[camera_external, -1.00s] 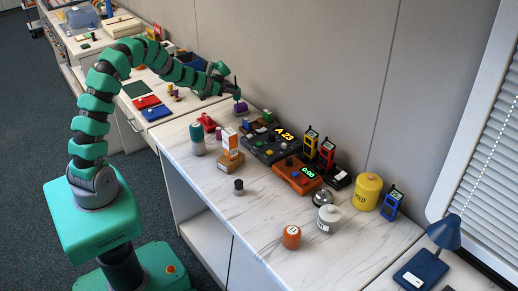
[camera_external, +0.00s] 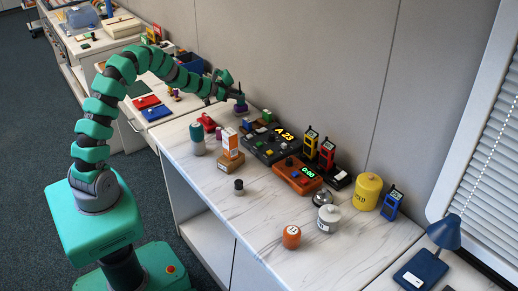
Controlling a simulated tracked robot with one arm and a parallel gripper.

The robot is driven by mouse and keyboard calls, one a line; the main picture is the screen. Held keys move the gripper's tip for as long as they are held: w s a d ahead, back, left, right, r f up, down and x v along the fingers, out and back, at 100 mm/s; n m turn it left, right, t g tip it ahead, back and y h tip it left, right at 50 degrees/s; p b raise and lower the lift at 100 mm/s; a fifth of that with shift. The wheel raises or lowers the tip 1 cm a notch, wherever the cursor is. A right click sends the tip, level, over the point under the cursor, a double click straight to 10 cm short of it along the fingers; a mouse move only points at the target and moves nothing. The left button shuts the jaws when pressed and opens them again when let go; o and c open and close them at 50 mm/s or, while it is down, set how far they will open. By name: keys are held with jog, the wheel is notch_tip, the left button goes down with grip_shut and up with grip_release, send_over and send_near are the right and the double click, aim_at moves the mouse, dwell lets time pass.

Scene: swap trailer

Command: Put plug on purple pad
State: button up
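My gripper (camera_external: 239,98) is at the far end of the white counter, close to the wall. It points down, directly over a small purple piece (camera_external: 241,109) that looks like the purple pad. The gripper's tips appear to be at or just above the purple piece; whether they touch it I cannot tell. A small dark shape shows between the tips and the purple, too small to name. I cannot make out the plug for certain, and the fingers are too small to show whether they are open or shut.
Right of the gripper stand a dark console with a lit display (camera_external: 270,142) and an orange one (camera_external: 297,176). A teal-and-grey bottle (camera_external: 197,139) and stacked boxes (camera_external: 229,152) stand nearer. A small dark-topped cylinder (camera_external: 239,187) stands on clear front counter.

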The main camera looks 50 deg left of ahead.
jog(key=o, duration=0.3)
jog(key=shift+r, duration=0.1)
jog(key=p+v, duration=0.2)
jog(key=v, duration=1)
